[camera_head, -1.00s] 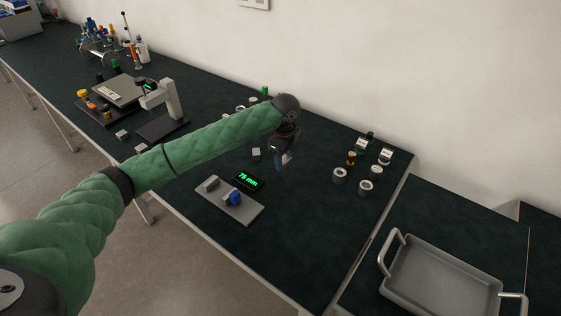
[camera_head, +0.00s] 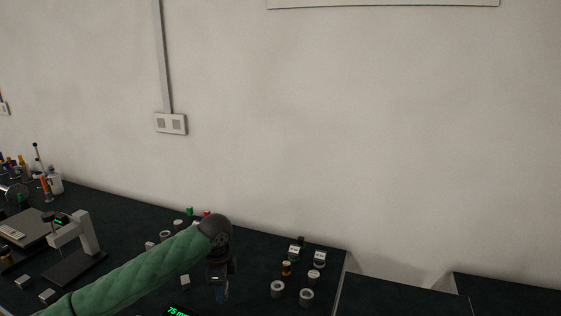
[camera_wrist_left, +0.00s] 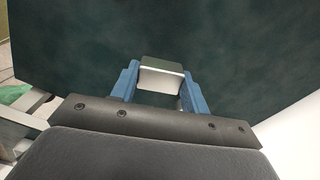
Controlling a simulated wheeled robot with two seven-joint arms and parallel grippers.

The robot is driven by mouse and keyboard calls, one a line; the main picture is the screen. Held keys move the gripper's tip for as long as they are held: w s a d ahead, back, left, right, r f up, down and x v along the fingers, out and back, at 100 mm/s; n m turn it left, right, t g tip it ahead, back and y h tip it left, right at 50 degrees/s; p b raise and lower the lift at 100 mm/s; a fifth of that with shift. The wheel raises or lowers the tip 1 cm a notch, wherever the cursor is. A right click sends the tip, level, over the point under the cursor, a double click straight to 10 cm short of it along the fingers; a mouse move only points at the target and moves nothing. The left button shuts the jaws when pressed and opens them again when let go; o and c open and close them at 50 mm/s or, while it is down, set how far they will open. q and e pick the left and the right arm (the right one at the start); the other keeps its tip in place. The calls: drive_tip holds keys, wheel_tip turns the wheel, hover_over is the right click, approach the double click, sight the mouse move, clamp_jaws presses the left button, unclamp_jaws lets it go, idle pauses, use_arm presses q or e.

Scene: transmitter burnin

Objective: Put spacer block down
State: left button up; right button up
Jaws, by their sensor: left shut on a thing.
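My left gripper (camera_head: 219,291) points down over the dark bench, low in the head view, with its fingers near the picture's bottom edge. In the left wrist view, its two blue fingers (camera_wrist_left: 160,84) are shut on the spacer block (camera_wrist_left: 162,78), a small pale block with a dark greenish end face. Dark bench top shows beyond the block; I cannot tell whether the block touches it. The block is not clear in the head view. My right gripper is in neither view.
A green-lit display (camera_head: 180,311) is cut off at the bottom edge. A small pale block (camera_head: 185,282) stands left of the gripper. Pale rings (camera_head: 277,289) and labelled blocks (camera_head: 320,259) stand to the right. A grey gauge stand (camera_head: 88,235) is at left.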

use_arm(q)
drive_tip(key=n, duration=0.5)
drive_tip(key=shift+d+r, duration=0.15)
drive_tip(key=shift+d, duration=0.15)
drive_tip(key=n, duration=0.5)
drive_tip(key=shift+s+d+r, duration=0.35)
drive_tip(key=shift+s+r, duration=0.05)
drive_tip(key=n, duration=0.2)
drive_tip(key=shift+s+r+n, duration=0.1)
drive_tip(key=shift+s+n, duration=0.2)
drive_tip(key=shift+n, duration=0.1)
drive_tip(key=s+a+f+n, duration=0.1)
drive_tip(key=s+f, duration=0.1)
drive_tip(key=s+a+f+n, duration=0.1)
drive_tip(key=s+a+n, duration=0.1)
drive_tip(key=s, duration=0.1)
drive_tip(key=s+a+f+n, duration=0.1)
drive_tip(key=s+f, duration=0.1)
drive_tip(key=s, duration=0.1)
drive_tip(key=shift+a+f+n, duration=0.35)
drive_tip(key=shift+a+n, duration=0.05)
drive_tip(key=shift+s+f, duration=0.25)
drive_tip(key=shift+f, duration=0.15)
drive_tip(key=shift+s+a, duration=0.1)
drive_tip(key=shift+s, duration=0.05)
